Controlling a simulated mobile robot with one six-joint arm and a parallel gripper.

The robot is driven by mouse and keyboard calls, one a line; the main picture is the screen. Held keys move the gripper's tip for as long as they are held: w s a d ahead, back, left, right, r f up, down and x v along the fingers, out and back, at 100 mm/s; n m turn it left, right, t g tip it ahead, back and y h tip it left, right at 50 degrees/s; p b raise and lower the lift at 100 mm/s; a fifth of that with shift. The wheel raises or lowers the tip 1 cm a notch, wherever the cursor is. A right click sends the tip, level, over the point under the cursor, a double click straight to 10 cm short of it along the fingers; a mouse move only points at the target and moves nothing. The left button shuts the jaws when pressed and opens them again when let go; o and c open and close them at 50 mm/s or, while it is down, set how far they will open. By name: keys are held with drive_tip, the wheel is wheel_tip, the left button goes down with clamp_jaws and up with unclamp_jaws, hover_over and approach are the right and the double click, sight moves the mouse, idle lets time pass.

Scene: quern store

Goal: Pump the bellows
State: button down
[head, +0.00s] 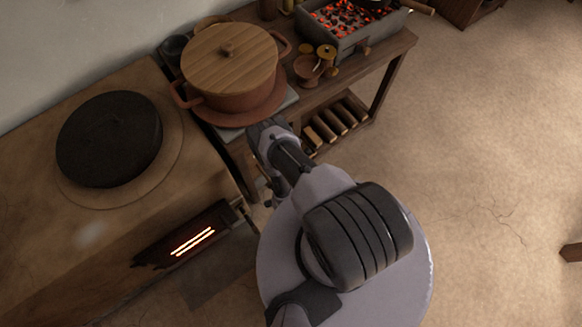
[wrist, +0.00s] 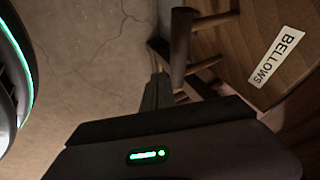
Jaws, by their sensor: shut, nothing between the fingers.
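A wooden panel with a white label reading "BELLOWS" (wrist: 278,55) fills the right of the wrist view; I cannot tell how much of the panel belongs to the bellows. A dark wooden post (wrist: 180,48) and crossbars stand to its left. I cannot pick out the bellows in the head view. My gripper (head: 267,130) is over the front edge of the wooden bench, beside the lidded pot. In the wrist view my gripper (wrist: 158,92) is shut and empty, its fingers pointing toward the floor and post, left of the label and apart from it.
The clay pot (head: 238,98) with a wooden lid sits on the bench just behind my gripper. A brazier of glowing coals (head: 346,20) is further right. A stove with a black plate (head: 110,138) and glowing slot (head: 193,241) stands at left.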

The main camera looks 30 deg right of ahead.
drive_tip(key=shift+w+f, duration=0.1)
drive_tip(key=shift+w, duration=0.75)
